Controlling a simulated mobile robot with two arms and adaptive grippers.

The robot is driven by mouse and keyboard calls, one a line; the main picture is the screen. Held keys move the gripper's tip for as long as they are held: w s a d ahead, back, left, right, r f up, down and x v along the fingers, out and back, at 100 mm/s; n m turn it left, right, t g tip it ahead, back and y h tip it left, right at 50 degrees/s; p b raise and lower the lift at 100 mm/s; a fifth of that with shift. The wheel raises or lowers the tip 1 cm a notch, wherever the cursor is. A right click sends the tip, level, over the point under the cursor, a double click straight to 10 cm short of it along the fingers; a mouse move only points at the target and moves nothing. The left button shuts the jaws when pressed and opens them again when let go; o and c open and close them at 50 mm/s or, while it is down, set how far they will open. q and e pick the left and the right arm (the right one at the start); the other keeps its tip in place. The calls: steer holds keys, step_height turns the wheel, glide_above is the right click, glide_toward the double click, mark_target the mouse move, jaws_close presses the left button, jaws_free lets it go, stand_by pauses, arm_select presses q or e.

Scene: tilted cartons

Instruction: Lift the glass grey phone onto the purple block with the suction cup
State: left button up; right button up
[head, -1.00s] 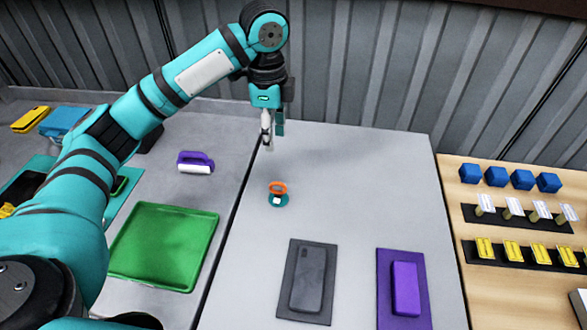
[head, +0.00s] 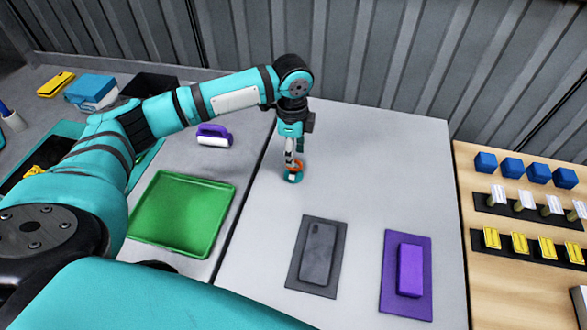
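The suction cup (head: 292,177), with an orange ring handle and a teal base, stands on the grey table. My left gripper (head: 294,163) points down at it, its fingertips at the orange ring. Whether the fingers have closed on the ring is too small to tell. The grey phone (head: 318,251) lies on a dark grey mat nearer the front, apart from the gripper. The purple block (head: 410,269) lies on a purple mat to the phone's right, its top bare. My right gripper is not in view.
A green tray (head: 143,246) and a purple-handled roller (head: 213,140) lie left of the grey table. Blue cubes (head: 538,173) and racks with white and yellow pieces (head: 519,246) are on the wooden table at right.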

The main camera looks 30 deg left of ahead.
mark_target(294, 168)
arm_select(q)
step_height(294, 168, down, 4)
steer(key=shift+d+f+p, duration=0.1)
steer(key=shift+p, duration=0.3)
steer(key=shift+w, duration=0.1)
jaws_close()
